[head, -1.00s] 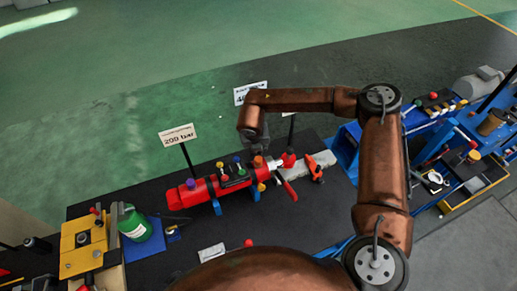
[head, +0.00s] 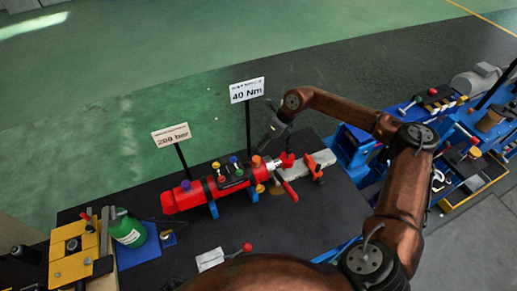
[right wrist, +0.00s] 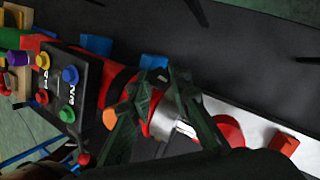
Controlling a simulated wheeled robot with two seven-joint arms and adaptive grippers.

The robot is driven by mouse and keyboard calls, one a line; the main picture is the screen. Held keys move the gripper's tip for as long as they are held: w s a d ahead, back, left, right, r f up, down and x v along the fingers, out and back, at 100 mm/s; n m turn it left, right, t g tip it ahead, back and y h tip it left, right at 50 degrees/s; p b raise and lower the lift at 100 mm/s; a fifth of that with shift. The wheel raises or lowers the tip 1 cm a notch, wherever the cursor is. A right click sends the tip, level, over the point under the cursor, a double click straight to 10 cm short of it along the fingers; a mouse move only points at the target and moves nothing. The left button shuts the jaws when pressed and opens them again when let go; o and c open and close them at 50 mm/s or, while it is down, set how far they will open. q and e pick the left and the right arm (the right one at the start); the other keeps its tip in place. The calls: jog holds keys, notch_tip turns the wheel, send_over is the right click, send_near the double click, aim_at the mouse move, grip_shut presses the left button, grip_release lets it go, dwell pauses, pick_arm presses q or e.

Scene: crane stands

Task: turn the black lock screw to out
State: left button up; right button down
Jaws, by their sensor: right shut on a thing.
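A red cylinder (head: 185,198) lies on a black bench, with a black panel of coloured knobs on it. In the right wrist view the panel (right wrist: 72,82) is at the left and a silver collar (right wrist: 186,130) is at the lower right. My right gripper (head: 266,144) comes down on the far side of the cylinder's right end. In the right wrist view its dark green fingers (right wrist: 163,78) close together beside the cylinder. A small dark piece between the tips looks like the black lock screw; the fingers mostly hide it. My left gripper is out of view.
A "40 Nm" sign (head: 247,90) and a "200 bar" sign (head: 171,135) stand behind the cylinder. A green bottle (head: 128,229) and a yellow block (head: 78,247) are at the left. Blue equipment (head: 350,147) stands at the right.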

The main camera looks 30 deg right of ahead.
jog(key=n+y+b, duration=0.1)
jog(key=n+g+b, duration=0.1)
jog(key=shift+w+d+f+n+y, duration=0.2)
jog(key=shift+f+n+y, duration=0.1)
jog(key=shift+y, duration=0.1)
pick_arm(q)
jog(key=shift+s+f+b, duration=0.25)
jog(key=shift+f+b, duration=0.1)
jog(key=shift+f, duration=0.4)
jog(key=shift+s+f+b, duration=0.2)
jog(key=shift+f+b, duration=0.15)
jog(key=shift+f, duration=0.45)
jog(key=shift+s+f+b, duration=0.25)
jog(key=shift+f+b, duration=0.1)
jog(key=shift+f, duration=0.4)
pick_arm(e)
jog(key=shift+d+r+n+g+y, duration=0.15)
jog(key=shift+n+g+y, duration=0.25)
jog(key=shift+n+g, duration=0.35)
jog(key=c, duration=1.8)
grip_release()
jog(key=shift+o, duration=0.2)
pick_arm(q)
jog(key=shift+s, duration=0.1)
pick_arm(e)
jog(key=v, duration=1.2)
